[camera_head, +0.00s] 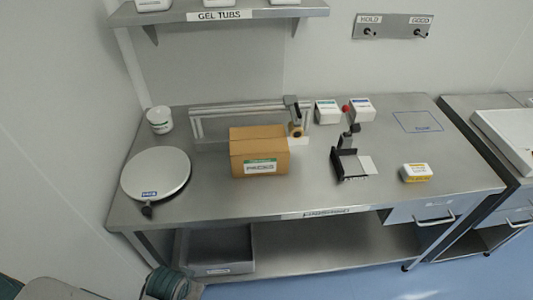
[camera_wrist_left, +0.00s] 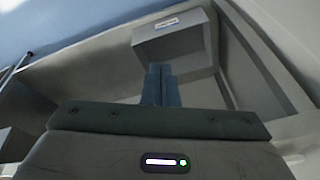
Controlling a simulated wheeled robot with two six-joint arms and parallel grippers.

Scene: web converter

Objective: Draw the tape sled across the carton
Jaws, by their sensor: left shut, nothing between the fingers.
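The brown carton (camera_head: 245,148) stands on the steel bench, with a green-and-white label on its front. The tape sled (camera_head: 293,112) is a grey block with a tan roll below it. It sits near the right end of a metal rail (camera_head: 235,108) behind the carton, close to the carton's back right corner. Whether it touches the carton is unclear. My left gripper (camera_wrist_left: 161,84) shows in the left wrist view, its two fingers together and empty, away from carton and sled. My right gripper is not in view.
On the bench (camera_head: 220,192) are a round plate (camera_head: 155,172), a white tub (camera_head: 159,119), white boxes (camera_head: 327,111), a black stand (camera_head: 348,162) and a yellow-and-white box (camera_head: 416,172). A grey bin (camera_head: 219,249) is on the lower shelf. The bench front is mostly clear.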

